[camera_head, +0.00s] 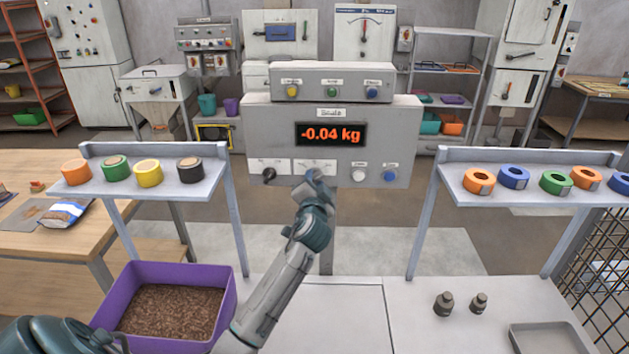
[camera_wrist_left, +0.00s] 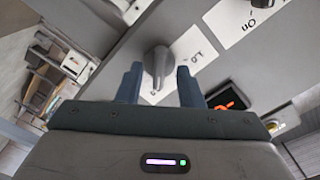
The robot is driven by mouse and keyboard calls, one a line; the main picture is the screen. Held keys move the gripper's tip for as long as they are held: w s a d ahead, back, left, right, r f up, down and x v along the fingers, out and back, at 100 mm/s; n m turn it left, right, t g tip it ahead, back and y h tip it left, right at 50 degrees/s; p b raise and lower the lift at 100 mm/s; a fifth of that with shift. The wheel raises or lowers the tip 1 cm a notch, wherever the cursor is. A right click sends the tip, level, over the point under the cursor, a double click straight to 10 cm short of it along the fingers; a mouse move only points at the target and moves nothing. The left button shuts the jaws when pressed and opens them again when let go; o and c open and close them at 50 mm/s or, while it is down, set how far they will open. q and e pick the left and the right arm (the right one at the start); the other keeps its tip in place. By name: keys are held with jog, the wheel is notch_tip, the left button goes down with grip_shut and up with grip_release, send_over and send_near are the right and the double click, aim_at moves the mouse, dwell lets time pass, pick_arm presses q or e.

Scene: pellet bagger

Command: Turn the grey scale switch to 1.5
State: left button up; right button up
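The scale (camera_head: 400,118) is a grey box whose red display (camera_head: 331,134) reads -0.04 kg. Its grey switch shows in the left wrist view as a grey knob (camera_wrist_left: 157,61) on a white label. In the head view my left gripper (camera_head: 314,176) covers most of that switch. My left gripper is open in the left wrist view (camera_wrist_left: 159,88), with one finger on each side of the knob and gaps visible beside it. I cannot tell exactly which mark the knob points at. My right gripper is not in view.
A black switch (camera_head: 268,174) sits left on the scale front; white (camera_head: 358,175) and blue (camera_head: 390,176) buttons sit right. A purple bin of pellets (camera_head: 228,300) stands below left. Shelves with tape rolls flank the scale. Two weights (camera_head: 443,303) (camera_head: 478,303) stand on the right table.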

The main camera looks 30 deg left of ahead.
pick_arm(q)
grip_shut()
jog(key=shift+f, duration=0.1)
jog(key=shift+n+b, duration=5)
jog(key=shift+b, duration=1.1)
